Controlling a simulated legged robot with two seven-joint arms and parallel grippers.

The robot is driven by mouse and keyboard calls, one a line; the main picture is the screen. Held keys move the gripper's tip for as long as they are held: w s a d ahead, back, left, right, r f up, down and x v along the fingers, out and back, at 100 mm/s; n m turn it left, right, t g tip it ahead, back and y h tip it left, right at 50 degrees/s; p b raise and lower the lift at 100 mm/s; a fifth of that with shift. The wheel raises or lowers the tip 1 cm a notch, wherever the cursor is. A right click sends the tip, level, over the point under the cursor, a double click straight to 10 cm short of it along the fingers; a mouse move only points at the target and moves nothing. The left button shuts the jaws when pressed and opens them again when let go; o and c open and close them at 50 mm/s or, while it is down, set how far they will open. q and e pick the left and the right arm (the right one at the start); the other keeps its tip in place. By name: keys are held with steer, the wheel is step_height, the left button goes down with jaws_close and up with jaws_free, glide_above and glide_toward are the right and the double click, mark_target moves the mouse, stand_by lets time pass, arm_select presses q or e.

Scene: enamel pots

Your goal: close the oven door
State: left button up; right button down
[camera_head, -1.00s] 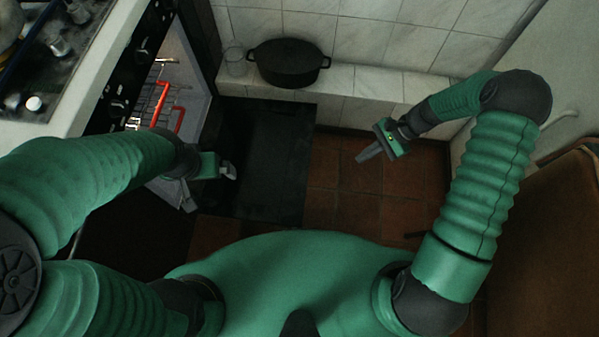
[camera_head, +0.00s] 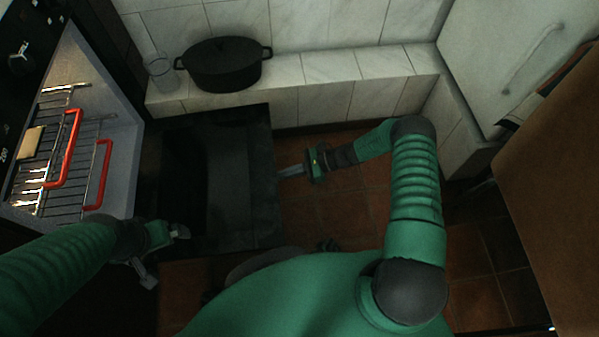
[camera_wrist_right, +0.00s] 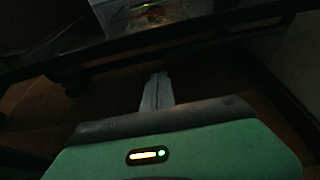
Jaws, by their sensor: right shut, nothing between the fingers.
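The oven door (camera_head: 262,190) is a dark glass-and-black panel, folded down wide open in front of the oven (camera_head: 125,135) at left. My right gripper (camera_head: 283,173) is shut and empty, close beside the door's right-hand outer edge. In the right wrist view its fingertips (camera_wrist_right: 157,78) point toward the dark door edge (camera_wrist_right: 130,60), which crosses the picture above them. I cannot tell whether they touch it. My left gripper (camera_head: 165,257) has its fingers spread, near the door's lower-left corner by the oven front; nothing shows between them.
Inside the lit oven are wire racks with red handles (camera_head: 66,150). A black pot (camera_head: 222,65) and a glass (camera_head: 160,72) stand on the tiled ledge behind the door. A brown panel (camera_head: 555,170) is at right. Tiled floor (camera_head: 340,215) lies clear right of the door.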

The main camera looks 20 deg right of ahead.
arm_select(q)
steer(key=shift+b+x, duration=0.5)
steer(key=shift+x, duration=0.4)
arm_select(e)
steer(key=r, duration=0.3)
steer(key=shift+w+a+r, duration=0.1)
steer(key=shift+a+r, duration=0.25)
steer(key=shift+r, duration=0.05)
arm_select(q)
steer(key=shift+s, duration=0.2)
